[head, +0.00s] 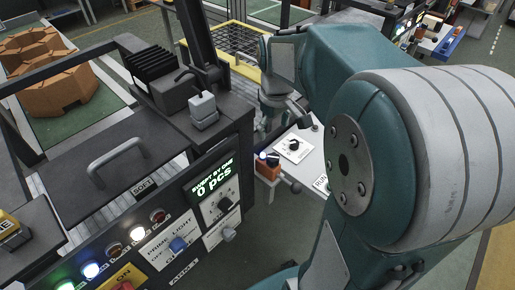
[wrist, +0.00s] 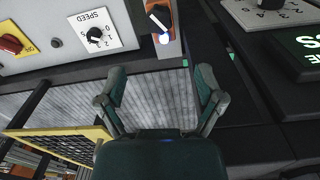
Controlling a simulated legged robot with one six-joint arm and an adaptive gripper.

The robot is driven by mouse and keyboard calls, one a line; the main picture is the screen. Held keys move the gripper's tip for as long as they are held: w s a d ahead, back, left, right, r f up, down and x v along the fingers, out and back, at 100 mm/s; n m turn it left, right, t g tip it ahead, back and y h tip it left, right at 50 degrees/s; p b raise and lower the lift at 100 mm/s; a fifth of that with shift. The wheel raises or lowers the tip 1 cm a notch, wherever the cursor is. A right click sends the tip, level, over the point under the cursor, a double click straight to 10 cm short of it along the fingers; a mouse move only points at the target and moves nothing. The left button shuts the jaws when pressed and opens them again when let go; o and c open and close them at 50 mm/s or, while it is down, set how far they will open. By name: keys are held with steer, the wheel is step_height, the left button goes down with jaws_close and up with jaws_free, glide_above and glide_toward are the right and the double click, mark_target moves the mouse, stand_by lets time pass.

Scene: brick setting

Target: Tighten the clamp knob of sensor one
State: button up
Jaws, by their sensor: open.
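A small orange sensor block (wrist: 157,14) with a black knob (wrist: 160,16) and a lit white-blue lamp (wrist: 164,39) is at the top middle of the wrist view. The orange block also shows beside the white panel in the head view (head: 268,168). I cannot read a number on it. My gripper (wrist: 158,90) is open and empty, its two fingers apart over a grey slatted conveyor surface. The orange block lies beyond the fingertips, not between them. In the head view my arm hides much of the area around the gripper.
A white SPEED panel with a black dial (wrist: 96,36) and a red switch (wrist: 11,44) lies left of the orange block.

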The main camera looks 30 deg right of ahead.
mark_target(273, 157)
steer(key=shift+m, duration=0.4)
step_height(273, 157, down, 9)
steer(key=shift+f, duration=0.4)
steer(key=shift+d+f, duration=0.25)
steer(key=shift+f, duration=0.1)
steer(key=shift+s+a, duration=0.1)
steer(key=c, duration=1.1)
